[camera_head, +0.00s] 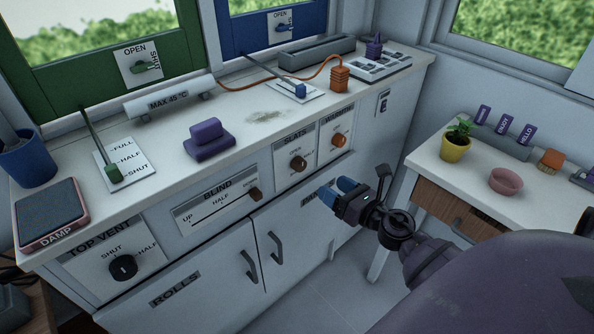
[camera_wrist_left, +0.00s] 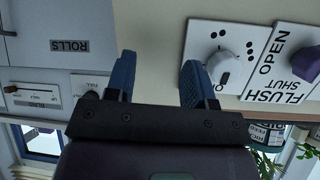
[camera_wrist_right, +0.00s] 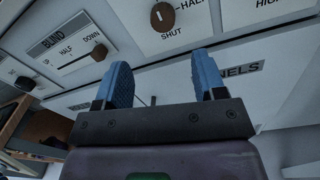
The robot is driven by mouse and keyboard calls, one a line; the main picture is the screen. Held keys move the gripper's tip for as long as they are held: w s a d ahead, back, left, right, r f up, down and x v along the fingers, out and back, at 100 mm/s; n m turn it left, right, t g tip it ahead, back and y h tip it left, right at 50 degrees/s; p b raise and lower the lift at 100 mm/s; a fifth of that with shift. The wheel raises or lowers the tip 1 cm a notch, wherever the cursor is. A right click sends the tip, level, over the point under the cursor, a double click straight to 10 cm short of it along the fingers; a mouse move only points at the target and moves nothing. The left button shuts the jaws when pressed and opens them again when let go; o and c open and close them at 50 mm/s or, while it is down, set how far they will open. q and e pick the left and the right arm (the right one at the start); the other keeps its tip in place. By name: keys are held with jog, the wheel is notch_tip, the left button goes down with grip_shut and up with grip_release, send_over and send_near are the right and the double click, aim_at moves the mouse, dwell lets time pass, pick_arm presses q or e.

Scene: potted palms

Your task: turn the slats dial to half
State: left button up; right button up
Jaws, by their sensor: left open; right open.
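The slats dial (camera_head: 298,164) is a round brown knob on a white plate marked SLATS on the counter's front. In the right wrist view the knob (camera_wrist_right: 162,17) is at the top, with SHUT below it and HALF to its upper right. Its pointer is too small to read surely. My right gripper (camera_head: 337,190) is open and empty in front of the counter, lower right of the dial and apart from it. It also shows in the right wrist view (camera_wrist_right: 163,85). My left gripper (camera_wrist_left: 158,78) is open and empty; it is outside the head view.
The warmer dial (camera_head: 339,140) is just right of the slats plate. The BLIND slider (camera_head: 255,194) is to its left, and cupboard handles (camera_head: 276,247) are below. The TOP VENT dial (camera_head: 123,267) is far left. A side table with a potted plant (camera_head: 456,146) stands right.

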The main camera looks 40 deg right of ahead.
aim_at(303, 166)
jog(key=shift+n, duration=0.3)
jog(key=w, duration=0.7)
jog(key=w+a+p, duration=0.1)
jog(key=w, duration=0.2)
jog(key=shift+w+f, duration=0.1)
jog(key=shift+w, duration=0.25)
pick_arm(q)
jog(key=shift+s+d+r, duration=0.1)
jog(key=shift+d+r, duration=0.15)
jog(key=shift+r, duration=0.2)
pick_arm(e)
jog(key=c, duration=0.9)
pick_arm(q)
jog(key=shift+d+r, duration=0.1)
jog(key=shift+d, duration=0.1)
jog(key=shift+w, duration=0.2)
